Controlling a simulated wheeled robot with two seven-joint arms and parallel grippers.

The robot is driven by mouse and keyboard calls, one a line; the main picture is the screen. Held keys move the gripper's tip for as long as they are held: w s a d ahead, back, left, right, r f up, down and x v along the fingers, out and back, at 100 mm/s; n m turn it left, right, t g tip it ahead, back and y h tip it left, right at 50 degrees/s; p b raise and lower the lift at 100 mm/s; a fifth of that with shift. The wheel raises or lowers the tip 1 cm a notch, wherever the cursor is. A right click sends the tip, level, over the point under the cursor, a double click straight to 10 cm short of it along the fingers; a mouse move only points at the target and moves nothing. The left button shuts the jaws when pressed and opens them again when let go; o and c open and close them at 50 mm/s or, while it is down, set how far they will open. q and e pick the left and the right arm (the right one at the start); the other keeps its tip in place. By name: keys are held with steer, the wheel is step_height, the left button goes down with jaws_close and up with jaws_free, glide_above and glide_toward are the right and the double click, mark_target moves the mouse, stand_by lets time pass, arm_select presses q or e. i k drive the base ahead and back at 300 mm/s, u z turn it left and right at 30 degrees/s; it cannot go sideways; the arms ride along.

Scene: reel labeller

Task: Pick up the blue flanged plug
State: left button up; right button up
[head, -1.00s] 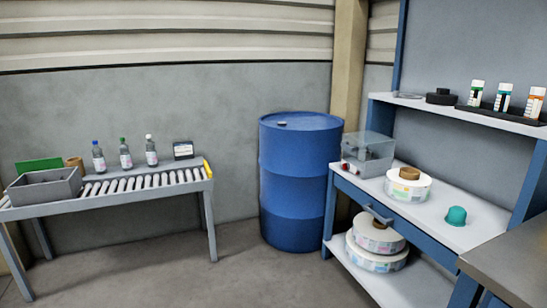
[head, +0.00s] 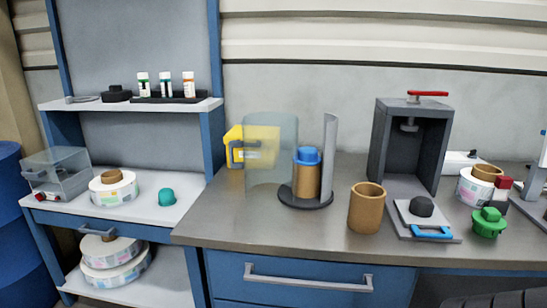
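The blue flanged plug (head: 307,156) is in the head view, near the middle of the steel-topped bench. It sits at the top end of a brown cardboard core (head: 306,181), which stands upright on a dark round base (head: 299,203). A curved clear shield (head: 271,150) stands to the left of the plug, and a narrow curved upright panel (head: 330,155) stands close on its right. The plug's front and top show; its lower part inside the core is hidden. Neither of my grippers is in view.
An empty brown core (head: 366,210) stands right of the base. A dark grey press (head: 379,150) with a red handle, a green flanged plug (head: 488,222) and a label reel (head: 472,190) are farther right. A teal plug (head: 167,196) lies on the left bench. The steel bench's front left (head: 222,225) is clear.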

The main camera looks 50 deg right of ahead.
mark_target(307, 156)
steer(key=z, duration=1.5)
